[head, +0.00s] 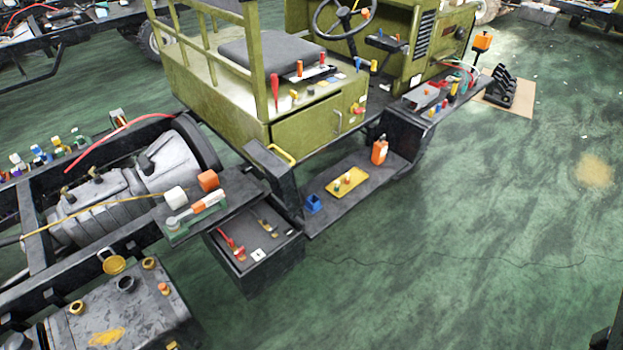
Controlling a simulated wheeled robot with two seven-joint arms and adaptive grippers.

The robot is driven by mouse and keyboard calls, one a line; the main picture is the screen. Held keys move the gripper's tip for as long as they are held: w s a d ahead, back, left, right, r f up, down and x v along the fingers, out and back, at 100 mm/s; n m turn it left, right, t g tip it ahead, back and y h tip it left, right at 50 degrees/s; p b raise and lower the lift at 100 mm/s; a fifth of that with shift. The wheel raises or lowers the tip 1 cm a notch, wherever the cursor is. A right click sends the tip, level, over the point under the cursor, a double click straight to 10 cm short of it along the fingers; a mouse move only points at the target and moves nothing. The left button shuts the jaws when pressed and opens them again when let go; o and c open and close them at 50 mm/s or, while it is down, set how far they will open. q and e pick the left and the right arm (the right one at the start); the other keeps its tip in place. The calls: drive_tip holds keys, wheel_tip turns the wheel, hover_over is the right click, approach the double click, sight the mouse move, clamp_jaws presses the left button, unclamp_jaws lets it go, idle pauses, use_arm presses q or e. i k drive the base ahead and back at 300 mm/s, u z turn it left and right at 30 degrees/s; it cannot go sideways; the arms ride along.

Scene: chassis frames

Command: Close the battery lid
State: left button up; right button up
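An open dark battery box (255,262) sits low at the side of the chassis, left of centre. Inside it are red-handled and yellowish fittings and a small white label. A dark panel (277,182) stands upright at the box's right rear side, with a yellow handle (282,154) at its top. It looks like the battery lid, raised; its hinge is not clear. Neither of my grippers can be made out in the head view.
A dark shelf (232,204) with tools lies above and behind the box. A step (325,206) holds a blue cup, yellow tray and orange bottle. A tank (140,310) stands at lower left, the olive cab (310,120) behind. Green floor (420,280) is clear at right.

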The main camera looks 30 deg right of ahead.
sight(280, 177)
drive_tip(key=z, duration=1.6)
drive_tip(key=i, duration=1.55)
